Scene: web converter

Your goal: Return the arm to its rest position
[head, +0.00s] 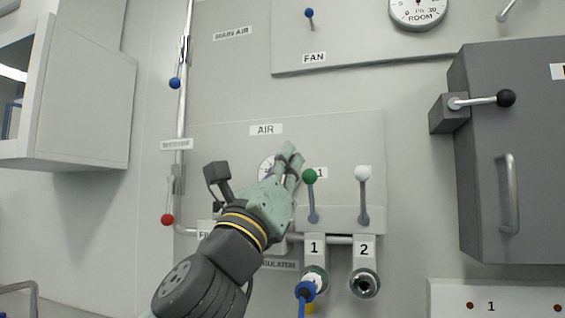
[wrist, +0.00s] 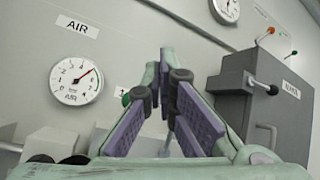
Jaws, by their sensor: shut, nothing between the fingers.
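My gripper (head: 289,160) is in front of the AIR panel, pointing up and away from me. In the wrist view its two fingers (wrist: 166,72) come together at the tips, with nothing held between them. In the head view my gripper partly hides the AIR gauge (head: 266,165), and its fingers are close to the green-knobbed lever (head: 311,178). I cannot tell whether they touch it. The gauge (wrist: 76,82) shows clearly in the wrist view, left of the fingers.
A white-knobbed lever (head: 362,174) stands right of the green one. Below are port 1, with a blue hose fitting (head: 305,291), and open port 2 (head: 364,284). A grey box (head: 515,150) juts out at right. A white cabinet (head: 75,90) hangs at left.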

